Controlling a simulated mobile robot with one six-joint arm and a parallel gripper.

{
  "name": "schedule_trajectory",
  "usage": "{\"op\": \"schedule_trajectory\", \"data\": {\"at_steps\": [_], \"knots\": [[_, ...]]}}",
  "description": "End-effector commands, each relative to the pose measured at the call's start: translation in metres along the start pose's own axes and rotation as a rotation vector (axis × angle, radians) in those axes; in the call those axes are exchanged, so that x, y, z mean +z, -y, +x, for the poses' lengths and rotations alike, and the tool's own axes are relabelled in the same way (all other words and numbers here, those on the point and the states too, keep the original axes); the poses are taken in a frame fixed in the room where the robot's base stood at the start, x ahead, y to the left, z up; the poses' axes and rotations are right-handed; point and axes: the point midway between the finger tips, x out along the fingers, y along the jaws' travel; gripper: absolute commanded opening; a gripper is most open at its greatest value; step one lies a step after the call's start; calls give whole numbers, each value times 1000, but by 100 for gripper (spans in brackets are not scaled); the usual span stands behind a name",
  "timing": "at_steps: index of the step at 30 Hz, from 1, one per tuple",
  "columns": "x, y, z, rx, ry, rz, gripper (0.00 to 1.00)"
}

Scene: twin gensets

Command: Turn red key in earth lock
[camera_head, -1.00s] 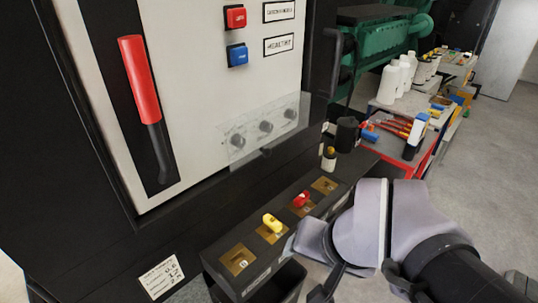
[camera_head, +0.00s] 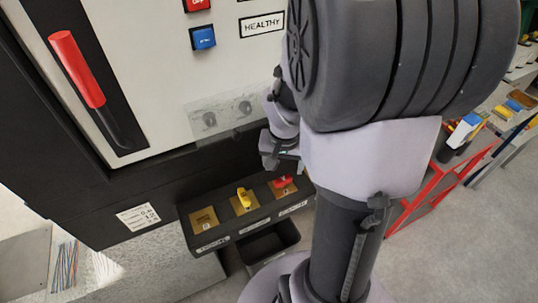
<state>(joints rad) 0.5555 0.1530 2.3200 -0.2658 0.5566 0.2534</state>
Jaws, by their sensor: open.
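The red key (camera_head: 282,181) sits in a brass lock plate on a black lock box (camera_head: 222,226) below the panel. Labels on the box front are too small to read, so I cannot tell which lock is the earth lock. A yellow key (camera_head: 243,198) sits in the plate to its left; a further plate (camera_head: 204,216) at the left holds no key. My gripper (camera_head: 284,163) is open, just above the red key in the picture, partly hidden by my arm. I cannot tell whether it touches the key. My arm hides whatever lies right of the red key.
The panel carries a red-handled lever (camera_head: 77,68), a blue button (camera_head: 203,38) and a clear cover (camera_head: 222,115) over knobs. A black open bin (camera_head: 268,243) is below the lock box. A red-framed bench (camera_head: 440,180) stands at the right. Grey floor is free there.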

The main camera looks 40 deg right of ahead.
Motion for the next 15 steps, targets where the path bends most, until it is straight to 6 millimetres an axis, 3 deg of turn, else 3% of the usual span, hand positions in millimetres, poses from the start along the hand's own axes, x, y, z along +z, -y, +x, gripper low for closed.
{"op": "schedule_trajectory", "data": {"at_steps": [2,9,15], "knots": [[-2,-1,-10,-28,3,-137,67],[10,-7,6,-117,-1,-567,67],[13,-2,46,-122,0,-598,67]]}}
